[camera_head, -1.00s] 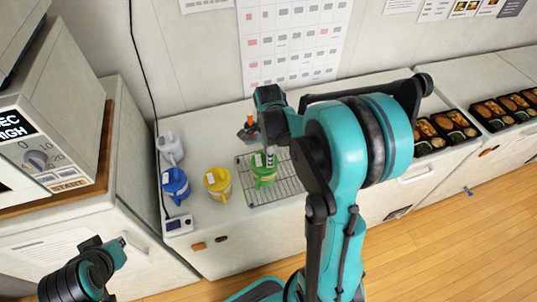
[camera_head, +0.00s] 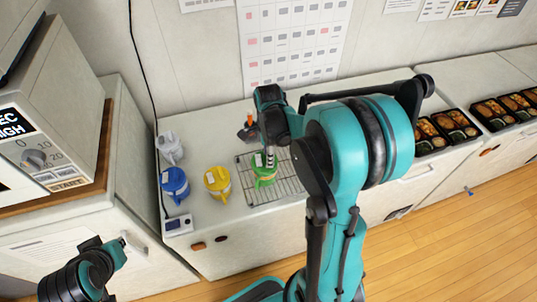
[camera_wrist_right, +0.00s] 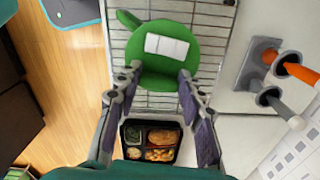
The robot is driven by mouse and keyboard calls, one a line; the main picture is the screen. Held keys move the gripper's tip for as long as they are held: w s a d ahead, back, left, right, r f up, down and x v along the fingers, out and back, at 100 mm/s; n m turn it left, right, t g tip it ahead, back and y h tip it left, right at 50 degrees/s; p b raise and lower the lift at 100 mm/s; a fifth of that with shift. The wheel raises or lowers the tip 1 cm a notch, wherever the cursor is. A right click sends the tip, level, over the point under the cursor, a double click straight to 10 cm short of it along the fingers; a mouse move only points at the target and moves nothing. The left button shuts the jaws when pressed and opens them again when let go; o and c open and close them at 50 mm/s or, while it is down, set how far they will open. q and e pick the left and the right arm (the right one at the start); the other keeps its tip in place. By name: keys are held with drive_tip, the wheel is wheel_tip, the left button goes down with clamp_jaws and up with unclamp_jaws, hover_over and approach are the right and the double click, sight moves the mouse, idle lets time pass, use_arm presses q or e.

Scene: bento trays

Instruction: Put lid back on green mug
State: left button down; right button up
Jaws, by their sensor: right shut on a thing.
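The green mug (camera_head: 264,176) stands upright on a wire rack, its handle towards the front of the counter. My right gripper (camera_head: 269,160) is directly above it, pointing down. In the right wrist view a round green top with a white label, the green lid (camera_wrist_right: 165,62), lies between the fingertips. My right gripper (camera_wrist_right: 158,80) is shut on its edge there. The lid appears to be on or just over the mug; I cannot tell whether it is seated, as the mug's rim is hidden. My left gripper (camera_head: 118,245) is at the lower left, away from the mug; its fingers are unclear.
A yellow mug (camera_head: 217,185) and a blue mug (camera_head: 174,185) stand left of the wire rack (camera_head: 288,186). A grey-white jug (camera_head: 170,147) is behind them. A holder with an orange-handled tool (camera_wrist_right: 264,70) stands behind the rack. Bento trays (camera_head: 455,126) line the right.

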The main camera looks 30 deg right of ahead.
idle(0.3)
drive_tip(key=o, duration=1.7)
drive_tip(key=shift+o, duration=0.2)
drive_tip(key=shift+r, duration=0.15)
drive_tip(key=shift+r+p, duration=2.6)
drive_tip(key=shift+r, duration=0.8)
clamp_jaws()
